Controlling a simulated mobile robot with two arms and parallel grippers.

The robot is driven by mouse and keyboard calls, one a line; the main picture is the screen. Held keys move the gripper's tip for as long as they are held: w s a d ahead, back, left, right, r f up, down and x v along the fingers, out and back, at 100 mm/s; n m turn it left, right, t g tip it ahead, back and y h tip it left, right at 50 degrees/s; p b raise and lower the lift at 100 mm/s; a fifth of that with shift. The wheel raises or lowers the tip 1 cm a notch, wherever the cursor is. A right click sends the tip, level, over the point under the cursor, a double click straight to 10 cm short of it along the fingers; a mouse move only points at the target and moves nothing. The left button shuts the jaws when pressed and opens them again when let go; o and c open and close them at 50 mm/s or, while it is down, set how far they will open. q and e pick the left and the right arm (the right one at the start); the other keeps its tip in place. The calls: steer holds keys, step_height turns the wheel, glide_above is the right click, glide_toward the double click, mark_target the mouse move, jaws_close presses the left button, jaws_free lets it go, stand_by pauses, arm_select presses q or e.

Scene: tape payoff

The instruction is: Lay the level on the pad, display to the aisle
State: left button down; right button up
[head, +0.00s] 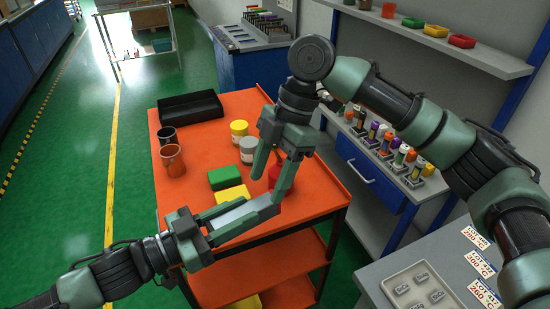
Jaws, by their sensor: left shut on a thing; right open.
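My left gripper (262,203) reaches in from the lower left over the front of an orange cart top. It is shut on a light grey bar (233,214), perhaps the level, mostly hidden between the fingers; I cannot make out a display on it. My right gripper (268,187) hangs from above with its fingers pointing down, open, close to the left fingertips. I cannot tell whether the two grippers touch. I cannot identify the pad for certain. A yellow block (233,193) lies just behind the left gripper, partly covered by it.
The orange cart top (312,205) also carries a green block (223,177), a red item (274,174) behind my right fingers, yellow (239,130) and grey (249,148) containers, two cups (172,160) and a black tray (190,107). A bottle rack (408,170) stands right. Green floor lies left.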

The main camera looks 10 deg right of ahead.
mark_target(260, 203)
steer(key=x, duration=0.6)
steer(key=shift+s+a+f, duration=0.1)
steer(key=shift+a+f, duration=0.05)
steer(key=shift+f, duration=0.25)
jaws_close()
arm_select(q)
steer(key=c, duration=1)
jaws_free()
steer(key=shift+o, duration=0.2)
